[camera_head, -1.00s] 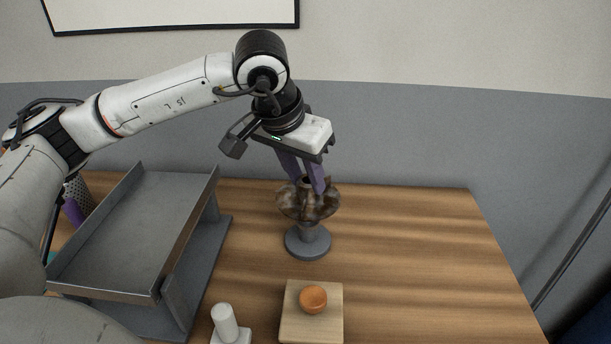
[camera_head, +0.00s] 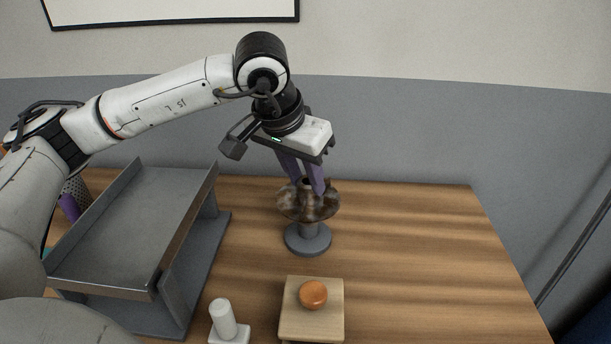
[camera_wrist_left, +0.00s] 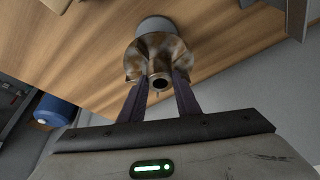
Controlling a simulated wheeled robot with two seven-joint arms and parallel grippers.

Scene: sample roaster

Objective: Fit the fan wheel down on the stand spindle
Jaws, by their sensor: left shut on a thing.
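The fan wheel (camera_head: 308,205) is a mottled brown, bladed disc with a dark round hub on top. It sits level at the top of the grey stand (camera_head: 308,240), whose round base stands on the table. My left gripper (camera_head: 308,187) points down from above and is shut on the fan wheel's hub. In the left wrist view the fan wheel (camera_wrist_left: 158,55) shows with its hub between the two purple fingers (camera_wrist_left: 160,88), and the stand base (camera_wrist_left: 157,24) lies behind it. The spindle is hidden by the wheel, so I cannot tell how far down the wheel sits. My right gripper is out of view.
A grey sloped tray (camera_head: 140,225) stands left of the stand. In front are a wooden block (camera_head: 312,325) with an orange knob (camera_head: 313,294) and a white peg on a base (camera_head: 224,320). The table (camera_head: 430,250) is clear to the right.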

